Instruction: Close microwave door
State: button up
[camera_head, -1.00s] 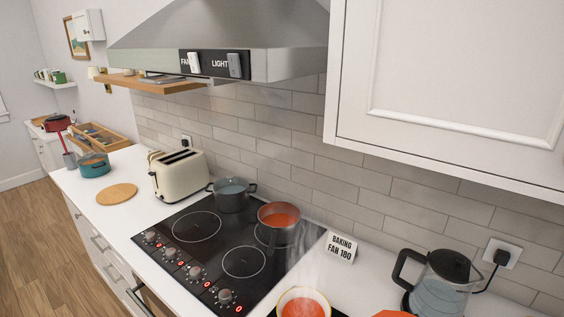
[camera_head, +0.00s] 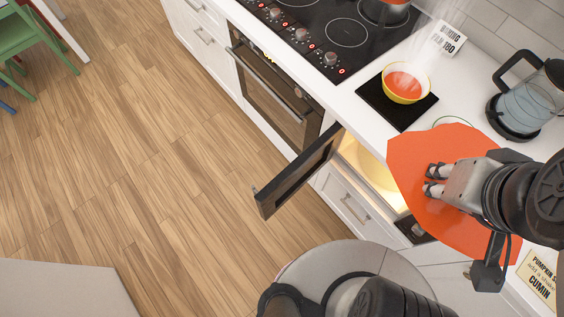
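The microwave door (camera_head: 298,174), dark with a pale edge, stands open and juts out from the cabinet front under the counter. The microwave's interior (camera_head: 366,168) is lit yellow behind it, partly hidden by the counter edge and an orange board. My gripper (camera_head: 431,180) is above the orange board (camera_head: 420,150), to the right of the door and apart from it. Its two fingers show a gap between them, with nothing held.
A steaming yellow bowl of orange soup (camera_head: 405,82) stands on a black pad (camera_head: 375,100). A kettle (camera_head: 525,95) is on the counter at right. The stove (camera_head: 310,30) and oven (camera_head: 275,90) are at the top. The wooden floor (camera_head: 150,170) left of the door is clear.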

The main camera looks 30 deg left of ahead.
aim_at(287, 182)
jog(key=j+z, duration=0.2)
jog(key=j, duration=0.35)
jog(key=j+z, duration=0.2)
jog(key=j, duration=0.3)
jog(key=k+j+z, duration=0.2)
jog(key=j, duration=0.35)
jog(key=k+j+z, duration=0.2)
jog(key=j, duration=0.3)
jog(key=k+l, duration=0.15)
jog(key=l, duration=0.2)
jog(key=k+l+u, duration=0.1)
jog(key=l, duration=0.25)
jog(key=k+l, duration=0.2)
jog(key=l, duration=0.15)
